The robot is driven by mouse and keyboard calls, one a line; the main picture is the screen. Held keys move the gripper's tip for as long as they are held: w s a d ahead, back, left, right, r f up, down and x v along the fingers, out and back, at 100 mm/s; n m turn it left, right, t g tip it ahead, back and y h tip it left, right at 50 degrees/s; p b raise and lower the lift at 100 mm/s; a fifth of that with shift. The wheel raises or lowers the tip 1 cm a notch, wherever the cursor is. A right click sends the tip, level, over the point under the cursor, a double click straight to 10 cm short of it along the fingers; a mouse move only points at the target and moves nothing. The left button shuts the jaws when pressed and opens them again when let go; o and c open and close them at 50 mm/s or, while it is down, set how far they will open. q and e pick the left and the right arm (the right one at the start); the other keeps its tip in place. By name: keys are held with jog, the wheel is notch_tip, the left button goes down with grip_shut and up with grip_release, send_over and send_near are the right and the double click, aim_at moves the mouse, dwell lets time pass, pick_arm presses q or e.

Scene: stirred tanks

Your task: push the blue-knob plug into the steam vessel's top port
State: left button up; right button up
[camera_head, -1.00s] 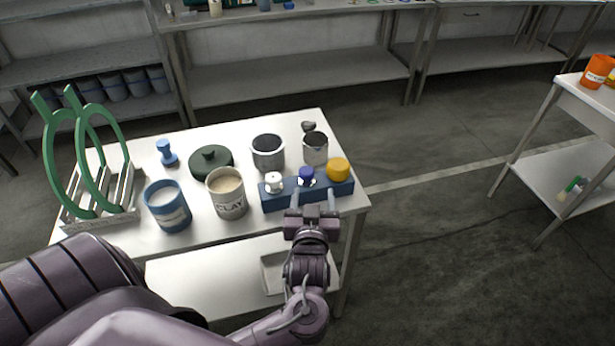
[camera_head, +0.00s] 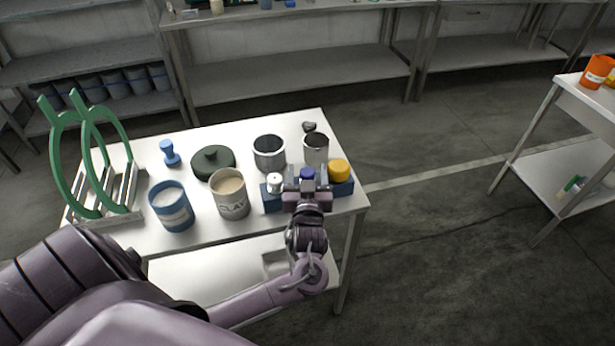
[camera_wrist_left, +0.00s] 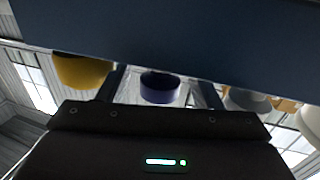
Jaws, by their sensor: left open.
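The blue-knob plug (camera_head: 307,173) stands in a blue rack (camera_head: 342,188) at the front right of the white table, between a white-knob plug and a yellow-knob plug. My left gripper (camera_head: 307,181) is open at the rack, its fingers on either side of the blue knob. The left wrist view shows the dark blue knob (camera_wrist_left: 160,88) between the two fingers, with clearance at both sides. The plug's lower part is hidden. I cannot tell which vessel is the steam vessel, and no top port is discernible. My right gripper is not in view.
Two open steel vessels (camera_head: 269,153) (camera_head: 316,150) stand behind the rack. A clay tub (camera_head: 230,199), a blue tub (camera_head: 172,212), a dark lid (camera_head: 213,163), a blue stamp-shaped piece (camera_head: 169,154) and a green-ringed rack (camera_head: 92,170) fill the left.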

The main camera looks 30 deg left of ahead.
pick_arm(q)
jog(key=shift+c, duration=0.5)
jog(key=c, duration=0.9)
jog(key=shift+c, duration=0.5)
jog(key=shift+r, duration=0.15)
